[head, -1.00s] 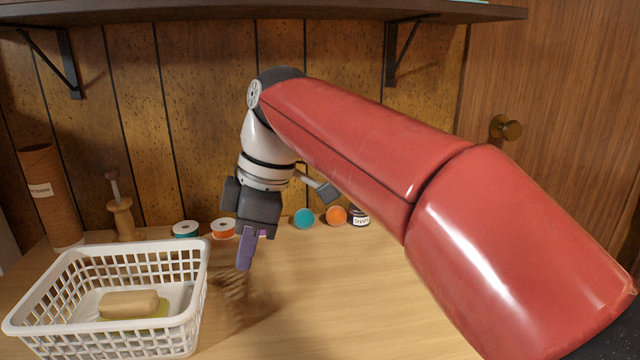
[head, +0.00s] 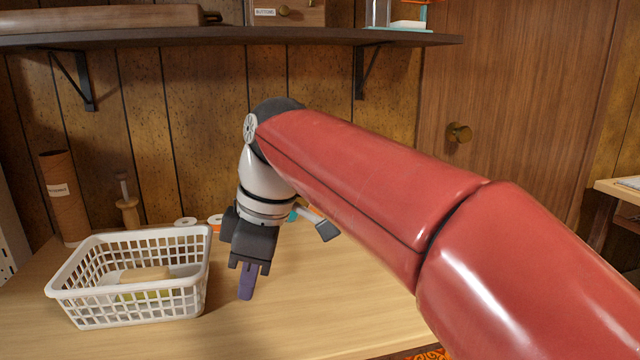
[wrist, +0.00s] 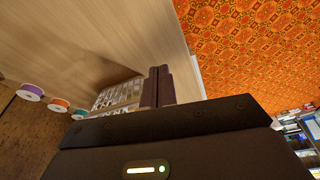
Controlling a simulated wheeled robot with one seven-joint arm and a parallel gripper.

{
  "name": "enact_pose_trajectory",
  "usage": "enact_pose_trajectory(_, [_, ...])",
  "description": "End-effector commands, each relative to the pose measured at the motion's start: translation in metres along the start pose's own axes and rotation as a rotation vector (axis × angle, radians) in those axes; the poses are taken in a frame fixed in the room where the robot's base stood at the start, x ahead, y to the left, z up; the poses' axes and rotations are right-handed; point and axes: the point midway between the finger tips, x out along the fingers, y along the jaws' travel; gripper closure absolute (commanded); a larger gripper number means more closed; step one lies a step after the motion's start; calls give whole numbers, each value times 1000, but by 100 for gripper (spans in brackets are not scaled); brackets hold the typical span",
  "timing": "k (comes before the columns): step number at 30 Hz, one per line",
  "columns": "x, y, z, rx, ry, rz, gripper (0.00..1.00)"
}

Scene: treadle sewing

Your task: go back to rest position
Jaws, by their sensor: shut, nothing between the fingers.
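My gripper (head: 247,282) points down over the wooden table (head: 300,325), just right of the white basket. Its purple fingers are together with nothing between them. In the wrist view the shut fingers of my gripper (wrist: 158,86) show against the table edge and the patterned floor. My red arm reaches across the head view from the lower right.
The white basket (head: 136,308) holds a tan block (head: 145,274) on something green. A cardboard tube (head: 64,198), a wooden-handled tool (head: 127,212) and thread spools (head: 186,221) stand at the back. A shelf (head: 330,37) hangs above. The table's right front is clear.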

Motion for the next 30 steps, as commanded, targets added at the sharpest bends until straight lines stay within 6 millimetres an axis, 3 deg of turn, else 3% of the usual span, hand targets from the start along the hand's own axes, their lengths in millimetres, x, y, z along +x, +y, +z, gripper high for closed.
enact_pose_trajectory(5, [2, -5, 36, 189, -19, 75, 100])
enact_pose_trajectory(11, [8, -18, 95, 495, -28, 198, 100])
enact_pose_trajectory(18, [38, -64, 208, 1069, 38, 426, 100])
enact_pose_trajectory(21, [56, -86, 244, 1270, 90, 500, 100])
enact_pose_trajectory(25, [74, -104, 270, 1429, 143, 555, 100])
enact_pose_trajectory(30, [81, -110, 278, 1482, 163, 573, 100])
